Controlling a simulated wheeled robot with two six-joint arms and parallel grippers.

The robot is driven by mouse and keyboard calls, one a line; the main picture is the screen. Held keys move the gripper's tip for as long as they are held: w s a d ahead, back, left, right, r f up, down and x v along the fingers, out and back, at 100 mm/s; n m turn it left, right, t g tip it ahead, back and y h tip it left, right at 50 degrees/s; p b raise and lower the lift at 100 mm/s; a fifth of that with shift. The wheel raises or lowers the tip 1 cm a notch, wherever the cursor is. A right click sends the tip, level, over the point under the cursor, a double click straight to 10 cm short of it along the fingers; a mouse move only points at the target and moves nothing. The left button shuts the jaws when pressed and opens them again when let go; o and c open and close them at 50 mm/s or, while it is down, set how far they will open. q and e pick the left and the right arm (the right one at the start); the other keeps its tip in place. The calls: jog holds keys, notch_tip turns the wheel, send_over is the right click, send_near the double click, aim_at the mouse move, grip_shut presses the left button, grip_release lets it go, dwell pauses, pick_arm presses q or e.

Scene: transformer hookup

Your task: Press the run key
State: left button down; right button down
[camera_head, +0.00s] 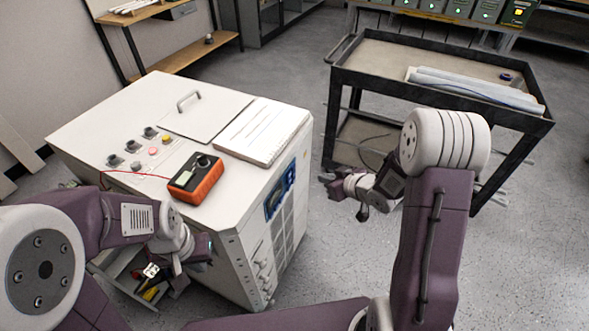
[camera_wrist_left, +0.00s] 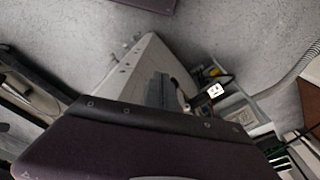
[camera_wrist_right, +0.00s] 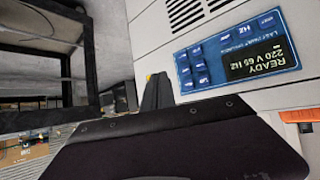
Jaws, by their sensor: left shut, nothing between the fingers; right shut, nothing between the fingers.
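The white cabinet (camera_head: 95,135) carries a blue control panel (camera_head: 280,190) on its right-hand side face. In the right wrist view the panel (camera_wrist_right: 215,58) shows several blue keys and a dark display (camera_wrist_right: 262,58) reading READY, 220 V 65 HZ. The key labels are too small to read surely, so I cannot tell which is the run key. My right gripper (camera_head: 326,182) is shut and empty, to the right of the panel and apart from it; its fingertips (camera_wrist_right: 154,82) show beside the panel. My left gripper (camera_head: 207,250) is shut and empty by the cabinet's front.
An orange meter (camera_head: 196,180) with a red lead, a white pad (camera_head: 262,130) and several knobs and buttons are on the cabinet top. An open drawer (camera_head: 125,280) with tools is at lower left. A black cart (camera_head: 380,62) stands at right, behind my right arm.

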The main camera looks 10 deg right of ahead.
aim_at(294, 168)
jog(key=w+a, duration=0.3)
jog(key=a, duration=0.2)
jog(key=shift+w+a+b, duration=0.2)
jog(key=shift+w+b, duration=0.05)
jog(key=shift+b, duration=0.1)
dwell(1.7)
jog(key=shift+w+a, duration=0.25)
jog(key=shift+a, duration=0.1)
jog(key=shift+w+a, duration=0.2)
jog(key=shift+a, duration=0.1)
dwell(0.6)
jog(key=shift+d, duration=0.1)
jog(key=shift+s+d+p, duration=0.35)
jog(key=shift+s+d, duration=0.1)
jog(key=shift+d, duration=0.15)
